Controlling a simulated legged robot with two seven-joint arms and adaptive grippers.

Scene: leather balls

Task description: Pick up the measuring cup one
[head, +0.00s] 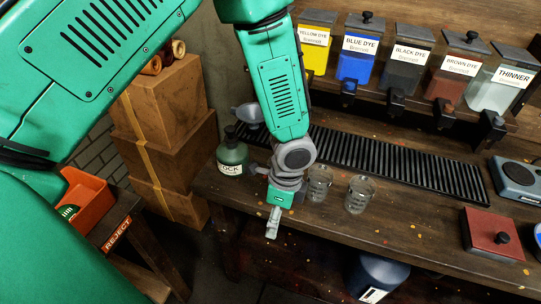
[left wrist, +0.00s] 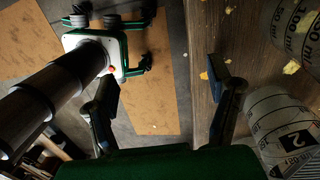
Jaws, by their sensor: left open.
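Two clear glass measuring cups stand upright side by side on the wooden bench: a left cup (head: 319,184) and a right cup (head: 359,195). Their numbers are unreadable in the head view. In the left wrist view, a cup marked 2 (left wrist: 281,128) is at lower right. Another cup with ml markings (left wrist: 297,32) is at upper right, its number not visible. My left gripper (head: 273,222) points down at the bench's front edge, left of both cups. Its fingers are spread and empty in the left wrist view (left wrist: 160,76). My right gripper is not in view.
A green bottle (head: 232,155) stands just left of my left gripper. A black ribbed strip (head: 400,165) lies behind the cups, below several dye dispensers (head: 408,60). A red lidded block (head: 492,234) is at right.

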